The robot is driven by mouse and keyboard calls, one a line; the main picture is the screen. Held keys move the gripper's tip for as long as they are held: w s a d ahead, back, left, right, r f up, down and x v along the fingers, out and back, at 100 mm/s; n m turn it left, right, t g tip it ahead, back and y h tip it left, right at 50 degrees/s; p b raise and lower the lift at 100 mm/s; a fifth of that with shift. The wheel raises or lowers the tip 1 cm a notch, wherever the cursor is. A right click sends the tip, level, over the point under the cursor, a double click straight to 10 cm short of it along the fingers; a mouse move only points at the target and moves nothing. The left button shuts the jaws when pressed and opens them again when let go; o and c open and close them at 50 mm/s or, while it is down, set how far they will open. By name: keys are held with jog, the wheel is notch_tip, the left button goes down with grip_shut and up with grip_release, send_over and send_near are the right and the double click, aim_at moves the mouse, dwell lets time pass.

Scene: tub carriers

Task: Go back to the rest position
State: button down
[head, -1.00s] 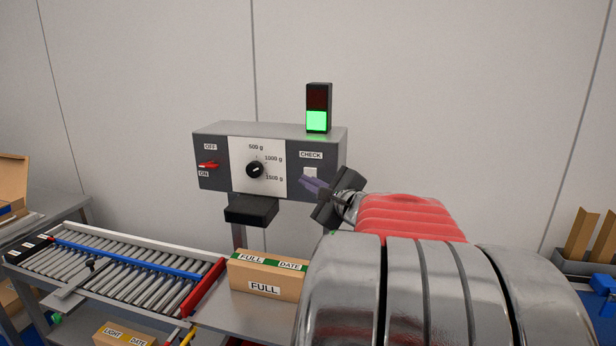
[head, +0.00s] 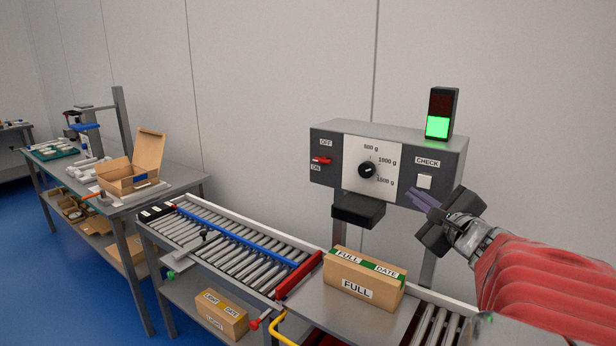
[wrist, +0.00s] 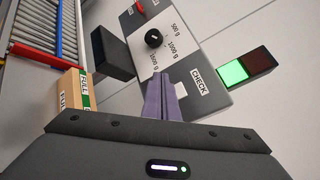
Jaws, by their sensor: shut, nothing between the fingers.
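My gripper (head: 424,200) is at the right of the head view, shut and empty, its purple fingers together. It points at the lower right of the grey control box (head: 326,146), near the white CHECK button (head: 424,182). In the wrist view the closed fingers (wrist: 152,84) overlap the box front beside the CHECK button (wrist: 189,98). I cannot tell from these views whether they touch it. The box has a black dial (head: 368,170) and a red OFF/ON switch (head: 321,160) set towards ON. The signal lamp on top glows green (head: 437,126).
A box labelled FULL (head: 358,291) stands on the metal bench below the control box. A roller conveyor (head: 232,245) with a red stop bar (head: 298,276) runs left. A LIGHT box (head: 220,313) lies on the lower shelf. An open carton (head: 133,167) sits on the left table.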

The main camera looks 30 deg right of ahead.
jog(key=shift+w, duration=0.1)
dwell(0.3)
jog(key=w+a+f+n+g+y, duration=0.1)
jog(key=a+f+n+g+y, duration=0.2)
jog(key=a, duration=0.6)
jog(key=w+a+f+n+y, duration=0.1)
jog(key=a+f+n+y, duration=0.2)
jog(key=a+n, duration=0.45)
jog(key=w+a+f+n+g+y, duration=0.1)
jog(key=a+f+n+g+y, duration=0.15)
jog(key=a, duration=0.85)
jog(key=s+a+f+n+g, duration=0.45)
jog(key=s+a+n, duration=0.3)
jog(key=a, duration=0.25)
jog(key=s+f+n+h, duration=0.3)
jog(key=s+n, duration=0.5)
jog(key=n, duration=0.1)
jog(key=shift+s+f+g, duration=0.35)
jog(key=shift+s+g, duration=0.05)
jog(key=shift+d+h, duration=0.15)
jog(key=shift+h, duration=0.1)
